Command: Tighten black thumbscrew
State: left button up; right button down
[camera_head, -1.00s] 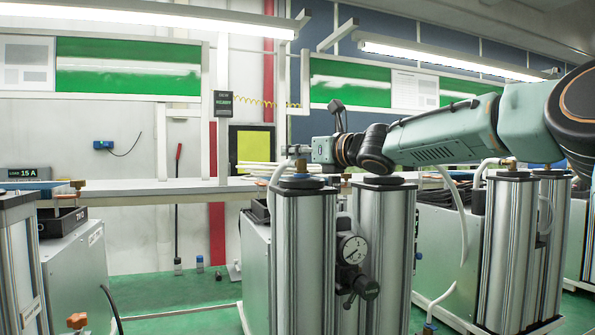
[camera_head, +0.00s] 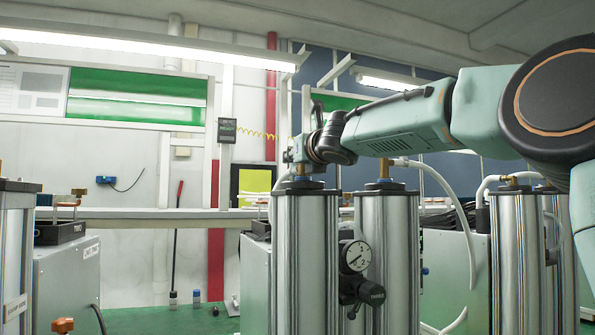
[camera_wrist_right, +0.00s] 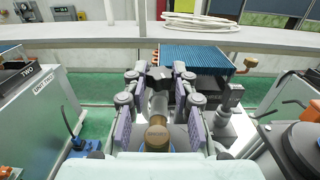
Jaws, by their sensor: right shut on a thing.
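My right gripper (camera_head: 293,158) reaches in from the right, just above the black-capped top of a silver column (camera_head: 304,235). In the right wrist view its two fingers (camera_wrist_right: 158,82) are closed in on a small black piece (camera_wrist_right: 158,73), which looks like the black thumbscrew. A grey cylindrical stem (camera_wrist_right: 158,103) runs from it toward a brass fitting (camera_wrist_right: 157,136) between the finger bases. In the head view the grip itself is too small to make out. My left gripper is not in view.
A second silver column (camera_head: 388,250) with a pressure gauge (camera_head: 355,256) and black regulator knob (camera_head: 371,292) stands close on the right. More columns (camera_head: 515,260) stand farther right. An orange knob (camera_head: 62,325) is at lower left. A long shelf (camera_head: 150,218) crosses behind.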

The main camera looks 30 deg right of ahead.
jog(key=shift+a+f+m+g+h+b, duration=0.15)
jog(key=shift+a+m+g+h+b, duration=0.15)
jog(key=shift+m+h+b, duration=0.45)
jog(key=h, duration=0.1)
jog(key=m+g+h, duration=0.1)
jog(key=h, duration=0.1)
jog(key=shift+w+a+m, duration=0.1)
jog(key=shift+w+m, duration=0.05)
jog(key=shift+m, duration=0.1)
jog(key=shift+w+a+m+g+h+p, duration=0.15)
jog(key=shift+m+g+h+p, duration=0.3)
jog(key=shift+m+g+h, duration=0.55)
jog(key=shift+r+m+g+h+p, duration=0.25)
jog(key=shift+m+g+h+p, duration=0.2)
jog(key=shift+h+p, duration=0.35)
jog(key=m+g+h+p, duration=0.2)
jog(key=g+p, duration=0.1)
jog(key=p, duration=0.4)
jog(key=m+g+h+p, duration=0.1)
jog(key=m+g+p, duration=0.2)
jog(key=p, duration=0.4)
jog(key=m+g+h+p, duration=0.2)
jog(key=g+p, duration=0.2)
jog(key=p, duration=0.4)
jog(key=shift+w+a+r+m+h, duration=0.1)
jog(key=shift+w+m+h, duration=0.15)
jog(key=shift+w+h, duration=0.1)
jog(key=shift+f+m+g+p, duration=0.25)
jog(key=shift+g+p, duration=0.2)
jog(key=shift+p, duration=0.75)
